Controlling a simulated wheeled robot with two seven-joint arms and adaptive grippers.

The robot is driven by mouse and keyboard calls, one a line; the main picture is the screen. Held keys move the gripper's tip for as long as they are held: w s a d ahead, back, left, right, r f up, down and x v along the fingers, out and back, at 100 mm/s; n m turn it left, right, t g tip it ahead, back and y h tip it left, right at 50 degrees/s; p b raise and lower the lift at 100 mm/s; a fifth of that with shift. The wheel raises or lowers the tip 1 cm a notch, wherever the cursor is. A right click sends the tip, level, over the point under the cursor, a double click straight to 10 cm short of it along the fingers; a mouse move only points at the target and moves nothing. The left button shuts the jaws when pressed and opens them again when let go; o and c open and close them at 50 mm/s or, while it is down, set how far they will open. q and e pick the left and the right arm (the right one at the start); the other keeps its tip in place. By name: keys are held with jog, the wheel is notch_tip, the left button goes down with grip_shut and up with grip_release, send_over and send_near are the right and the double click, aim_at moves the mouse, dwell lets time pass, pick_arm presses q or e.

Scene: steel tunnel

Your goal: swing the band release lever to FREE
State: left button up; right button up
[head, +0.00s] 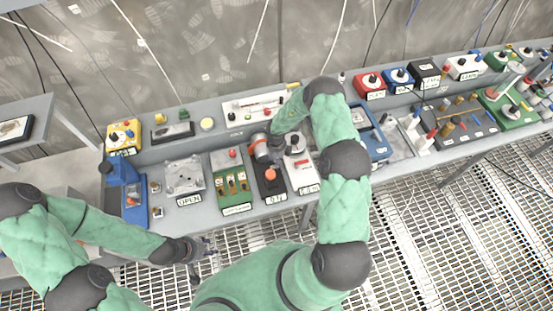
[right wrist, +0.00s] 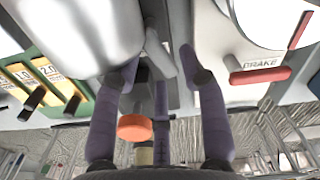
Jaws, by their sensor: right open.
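A white unit (head: 303,183) with a dial stands on the bench. In the right wrist view a red bar (right wrist: 260,76) on a white body lies just by the word BRAKE. I cannot tell for sure that this bar is the release lever; no FREE mark is readable. My right gripper (right wrist: 160,75) is open, its purple fingers spread around a grey metal bar (right wrist: 160,50), with no clear grip on it. In the head view the right arm hides much of this spot. My left gripper (head: 203,250) is open and empty at the bench's front edge.
A black unit with an orange knob (head: 270,174) and a green unit with yellow tags (head: 233,184) stand left of the white unit. A blue unit (head: 375,145) is to its right. A shelf behind holds coloured boxes (head: 368,84). Grating floor lies in front.

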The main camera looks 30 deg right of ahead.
jog(key=shift+w+d+r, duration=0.1)
jog(key=shift+w, duration=0.15)
